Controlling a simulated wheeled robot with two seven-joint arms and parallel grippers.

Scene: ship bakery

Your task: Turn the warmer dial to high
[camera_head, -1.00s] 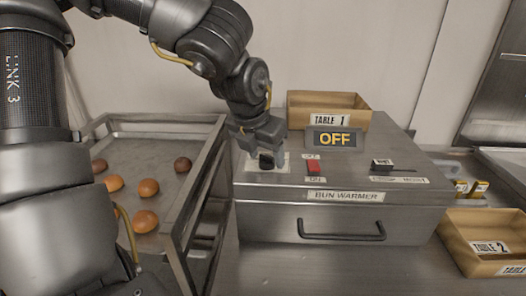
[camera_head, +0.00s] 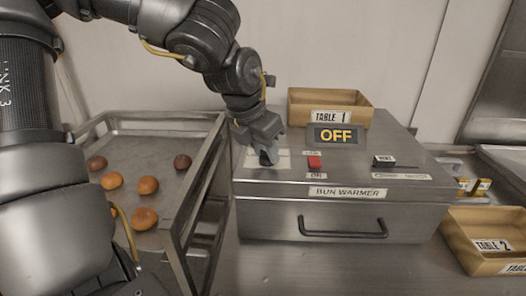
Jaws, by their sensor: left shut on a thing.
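The bun warmer (camera_head: 255,215) is a steel box with a front handle. On its top left is a pale dial plate (camera_head: 283,163). My left gripper (camera_head: 268,157) points down over this plate, shut on the warmer dial, which its fingers almost wholly hide. The dial's setting cannot be read. To the right are a red switch (camera_head: 314,162) with small labels and a black slider (camera_head: 383,161). The display (camera_head: 336,135) behind them reads OFF. My right gripper is not in view.
A steel rack (camera_head: 135,150) with several buns stands left of the warmer. A TABLE 1 box (camera_head: 355,102) stands at the warmer's back. A TABLE 2 box (camera_head: 465,255) sits at the right. The counter before the warmer is clear.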

